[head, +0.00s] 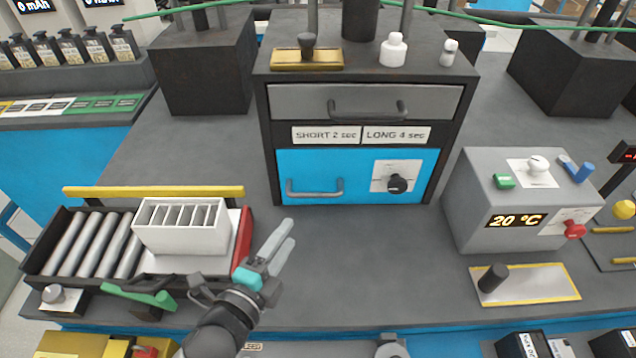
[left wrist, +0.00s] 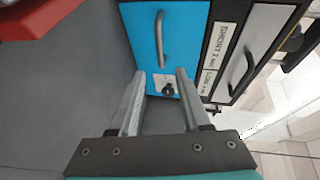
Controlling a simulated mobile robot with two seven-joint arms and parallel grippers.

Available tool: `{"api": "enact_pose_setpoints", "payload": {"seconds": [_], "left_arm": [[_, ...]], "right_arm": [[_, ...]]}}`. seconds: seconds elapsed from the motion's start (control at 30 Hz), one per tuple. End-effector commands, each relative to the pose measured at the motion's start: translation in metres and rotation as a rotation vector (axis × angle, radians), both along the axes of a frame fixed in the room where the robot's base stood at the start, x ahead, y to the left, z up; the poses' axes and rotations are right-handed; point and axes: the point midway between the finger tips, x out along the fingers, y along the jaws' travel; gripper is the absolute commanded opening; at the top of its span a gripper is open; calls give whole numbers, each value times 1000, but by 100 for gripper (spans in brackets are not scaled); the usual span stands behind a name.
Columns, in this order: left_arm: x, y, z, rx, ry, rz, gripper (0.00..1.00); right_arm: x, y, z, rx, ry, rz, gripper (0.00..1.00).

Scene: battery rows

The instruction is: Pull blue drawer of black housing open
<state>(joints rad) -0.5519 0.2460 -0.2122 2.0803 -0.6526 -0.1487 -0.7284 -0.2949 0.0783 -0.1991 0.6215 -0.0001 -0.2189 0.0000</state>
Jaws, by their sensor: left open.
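The black housing (head: 267,122) stands at the back middle of the table in the head view. Its blue drawer (head: 345,165) is the lower front, flush with the housing, with a grey bar handle (head: 314,190) at its left and a black knob on a white plate at its right. My left gripper (head: 287,232) is open and empty, in front of and below the drawer, apart from the handle. In the left wrist view the blue drawer (left wrist: 188,40) and its handle (left wrist: 160,40) lie beyond the open fingers (left wrist: 160,76), with the drawer turned on its side. My right gripper is not seen.
A grey drawer (head: 420,100) with its own handle is above the blue one, also shut. A roller tray with a white slotted box (head: 183,240) stands at left. A grey control box (head: 500,200) stands at right. Table room before the housing is clear.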

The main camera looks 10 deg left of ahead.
Motion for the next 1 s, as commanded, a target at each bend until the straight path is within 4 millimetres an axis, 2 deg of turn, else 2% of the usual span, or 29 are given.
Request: {"api": "enact_pose_setpoints", "payload": {"seconds": [0.2,0.8,1.0], "left_arm": [[24,-5,-4,0,-3,-1,47],[110,-22,-22,0,-1,0,47],[131,-27,-26,-1,-1,0,47]], "right_arm": [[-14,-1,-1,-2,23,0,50],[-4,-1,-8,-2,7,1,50],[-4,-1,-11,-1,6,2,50]]}}
